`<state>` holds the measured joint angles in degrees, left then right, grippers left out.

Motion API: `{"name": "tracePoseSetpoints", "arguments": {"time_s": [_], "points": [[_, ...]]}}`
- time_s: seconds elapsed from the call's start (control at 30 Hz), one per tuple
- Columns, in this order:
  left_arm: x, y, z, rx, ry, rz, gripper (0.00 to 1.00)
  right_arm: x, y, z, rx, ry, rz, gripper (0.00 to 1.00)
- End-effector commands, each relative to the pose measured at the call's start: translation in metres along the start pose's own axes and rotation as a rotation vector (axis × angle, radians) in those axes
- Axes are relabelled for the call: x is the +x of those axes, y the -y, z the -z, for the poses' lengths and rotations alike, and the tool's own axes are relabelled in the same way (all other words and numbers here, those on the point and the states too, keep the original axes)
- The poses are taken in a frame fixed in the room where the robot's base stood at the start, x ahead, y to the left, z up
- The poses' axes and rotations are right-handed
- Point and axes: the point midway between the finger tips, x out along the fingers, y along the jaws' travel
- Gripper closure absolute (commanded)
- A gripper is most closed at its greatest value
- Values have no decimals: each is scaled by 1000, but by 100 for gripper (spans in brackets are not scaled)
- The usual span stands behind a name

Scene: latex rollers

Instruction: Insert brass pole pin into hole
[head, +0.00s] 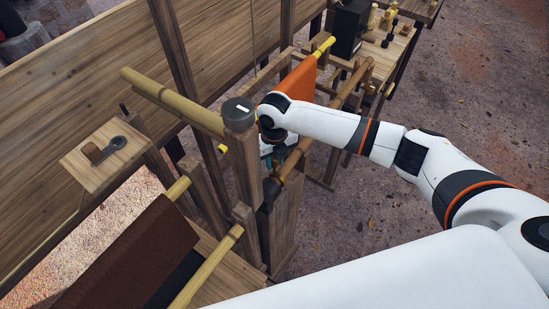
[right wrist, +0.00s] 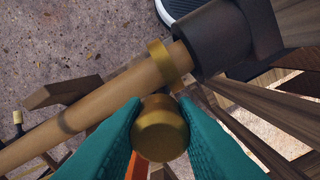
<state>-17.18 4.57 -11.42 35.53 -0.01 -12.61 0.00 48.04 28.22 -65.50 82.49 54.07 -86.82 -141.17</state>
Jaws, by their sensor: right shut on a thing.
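My right gripper (head: 275,160) reaches down beside the upright wooden post with the dark cap, mostly hidden behind the wrist. In the right wrist view its teal fingers (right wrist: 160,118) are shut on the brass pin (right wrist: 160,133), whose rounded end faces the camera. Beyond the pin is a light wooden pole (right wrist: 100,110) with a brass collar (right wrist: 167,64), which meets a dark sleeve (right wrist: 222,38). The pin overlaps the pole's edge in this view; I cannot tell whether they touch. No hole is clearly visible. My left gripper is out of view.
The dark-capped post (head: 239,115) stands close left of my right wrist. Wooden rollers (head: 172,102), a brown sheet (head: 130,255) and an orange sheet (head: 303,85) crowd the frame around it. A small ledge with a dark tool (head: 117,143) is at left. Open ground (head: 450,110) lies right.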

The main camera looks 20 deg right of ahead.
Motion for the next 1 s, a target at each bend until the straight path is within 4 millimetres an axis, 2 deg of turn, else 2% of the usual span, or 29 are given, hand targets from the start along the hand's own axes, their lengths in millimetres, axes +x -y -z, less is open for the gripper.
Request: {"name": "tracePoseSetpoints", "arguments": {"time_s": [0.13, 0.17, 0.3, 0.67, 0.83, 1.0], "points": [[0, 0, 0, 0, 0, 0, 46, 2, 0, 0, 0, 0, -1, 100], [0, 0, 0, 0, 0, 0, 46, 2, 0, 0, 0, 0, -1, 73], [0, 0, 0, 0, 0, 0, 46, 2, 0, 0, 0, 1, -1, 50], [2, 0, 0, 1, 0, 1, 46, -2, 0, 0, 0, -2, 0, 49], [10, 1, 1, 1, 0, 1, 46, -26, 0, 1, -1, -5, 0, 49], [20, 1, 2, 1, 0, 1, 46, -63, 0, 1, -1, -5, -1, 49]]}}
